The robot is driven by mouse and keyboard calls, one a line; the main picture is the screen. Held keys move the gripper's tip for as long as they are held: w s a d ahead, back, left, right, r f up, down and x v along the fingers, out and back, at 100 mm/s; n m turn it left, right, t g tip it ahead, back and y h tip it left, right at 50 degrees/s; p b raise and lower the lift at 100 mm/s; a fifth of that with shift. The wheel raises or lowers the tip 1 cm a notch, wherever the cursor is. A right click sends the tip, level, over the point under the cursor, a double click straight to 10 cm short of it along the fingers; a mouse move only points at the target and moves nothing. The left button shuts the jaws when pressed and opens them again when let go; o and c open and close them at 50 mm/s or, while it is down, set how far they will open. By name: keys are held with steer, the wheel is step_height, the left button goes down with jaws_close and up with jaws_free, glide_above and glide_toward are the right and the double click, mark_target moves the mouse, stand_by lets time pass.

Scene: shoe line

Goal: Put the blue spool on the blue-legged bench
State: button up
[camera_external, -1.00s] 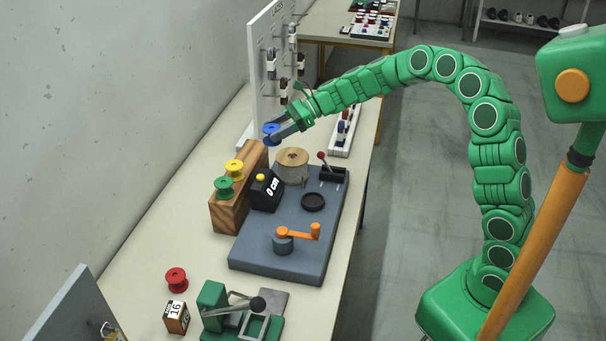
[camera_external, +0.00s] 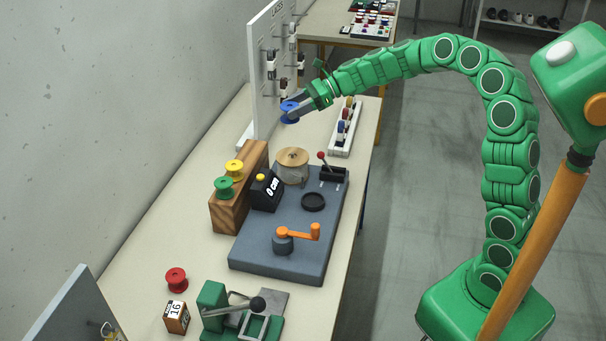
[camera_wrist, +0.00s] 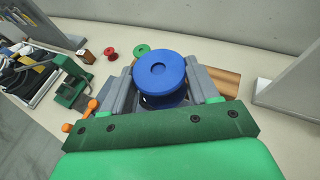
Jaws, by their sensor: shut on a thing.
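The blue spool (camera_external: 288,108) is between the jaws of my gripper (camera_external: 293,113), held in the air above the near bench and in front of the white pegboard. In the wrist view the spool (camera_wrist: 160,72) sits upright between the two grey fingers, its round top flange facing the camera. The near bench (camera_external: 205,160) has a pale top; a dark bluish leg shows below its right edge. The far bench (camera_external: 322,22) behind it has yellow-orange legs.
Green (camera_external: 223,187) and yellow (camera_external: 234,169) spools stand on a wooden block (camera_external: 228,213). A blue-grey board (camera_external: 270,262) carries a crank and scale. A red spool (camera_external: 176,279) stands front left. The white pegboard (camera_external: 262,85) rises close by the gripper.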

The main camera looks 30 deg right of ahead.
steer(key=w+d+m+t+h, duration=0.15)
steer(key=d+m+t, duration=0.25)
steer(key=d, duration=1.4)
glide_above(313, 160)
steer(key=s, duration=0.2)
step_height(313, 160, down, 26)
steer(key=shift+r, duration=0.1)
steer(key=shift+w+a+f, duration=0.1)
steer(key=shift+w+f, duration=0.55)
steer(key=shift+f, duration=0.05)
steer(key=shift+w+f, duration=0.2)
steer(key=shift+f, duration=1.55)
steer(key=shift+f, duration=0.1)
steer(key=o, duration=1.1)
steer(key=shift+c, duration=0.2)
